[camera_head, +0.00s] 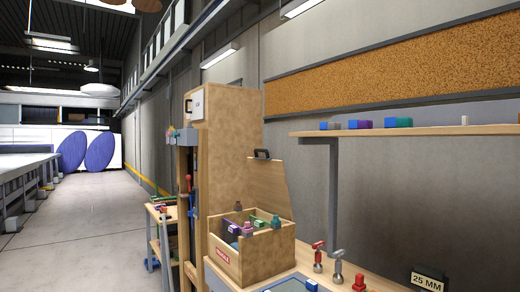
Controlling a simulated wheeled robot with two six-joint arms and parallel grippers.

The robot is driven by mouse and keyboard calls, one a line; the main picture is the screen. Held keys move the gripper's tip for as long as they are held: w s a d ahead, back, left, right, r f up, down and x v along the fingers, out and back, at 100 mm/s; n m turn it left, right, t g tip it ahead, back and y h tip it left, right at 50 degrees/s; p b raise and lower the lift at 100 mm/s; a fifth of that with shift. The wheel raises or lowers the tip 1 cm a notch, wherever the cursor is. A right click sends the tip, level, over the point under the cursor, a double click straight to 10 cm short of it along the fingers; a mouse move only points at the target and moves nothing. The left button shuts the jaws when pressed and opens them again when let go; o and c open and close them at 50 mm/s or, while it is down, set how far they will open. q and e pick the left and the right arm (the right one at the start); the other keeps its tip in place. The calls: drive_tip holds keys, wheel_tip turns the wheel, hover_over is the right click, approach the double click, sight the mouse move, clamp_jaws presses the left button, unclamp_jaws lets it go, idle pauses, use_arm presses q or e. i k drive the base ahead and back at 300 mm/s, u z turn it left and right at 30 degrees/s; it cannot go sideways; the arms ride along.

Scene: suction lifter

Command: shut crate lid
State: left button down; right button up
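A wooden crate (266,256) stands on the workbench right of the picture's middle, with a red label on its front. Its lid (266,188) is open and stands up at the back of the crate, with a dark handle (262,154) at its top edge. Several bottles and coloured blocks lie inside the crate, among them a purple bottle (248,229) and a teal one (276,222). Some of them reach up to about the rim. Neither of my grippers is in view.
Small red and grey clamp-like tools (338,266) stand on the bench right of the crate. A tall wooden cabinet (232,130) rises behind the crate at left. A shelf (430,130) with coloured blocks runs along the wall. Open floor (90,235) lies at left.

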sight(268, 174)
drive_tip(key=u, duration=1.15)
drive_tip(key=i, duration=1.85)
drive_tip(key=z, duration=1.4)
drive_tip(key=i, duration=0.75)
drive_tip(key=z, duration=0.8)
